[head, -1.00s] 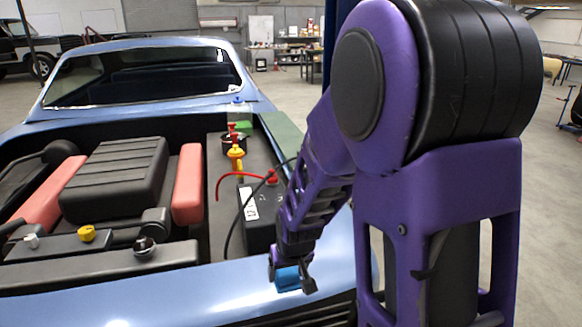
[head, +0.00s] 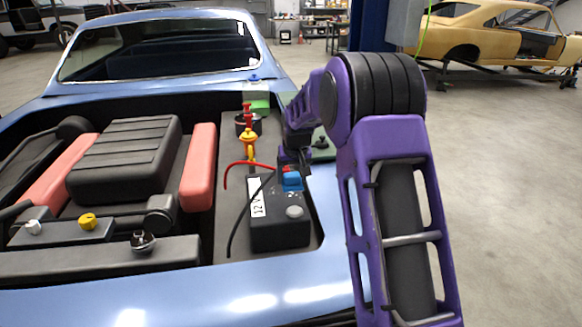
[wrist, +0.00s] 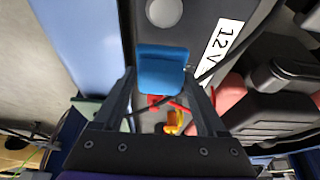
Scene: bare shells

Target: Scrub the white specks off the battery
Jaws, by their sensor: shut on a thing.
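The battery (head: 282,232) is a black box with a white 12V label, set in the right side of the car's open bay. It also shows in the wrist view (wrist: 200,18), with a pale round spot (wrist: 163,12) on its top. This spot shows in the head view (head: 294,212) too. A few tiny pale marks show near the blue block, too small to make out. My gripper (wrist: 160,82) is shut on a blue block (wrist: 161,68), perhaps a sponge or brush. The block (head: 291,181) is at the battery's far end; I cannot tell if it touches.
A red cable (head: 240,164) and a black cable (head: 240,225) run beside the battery. A yellow and red part (head: 249,145) stands behind it. A red bar (head: 199,167) and a black engine cover (head: 125,160) lie left. The blue front edge (head: 200,285) is clear.

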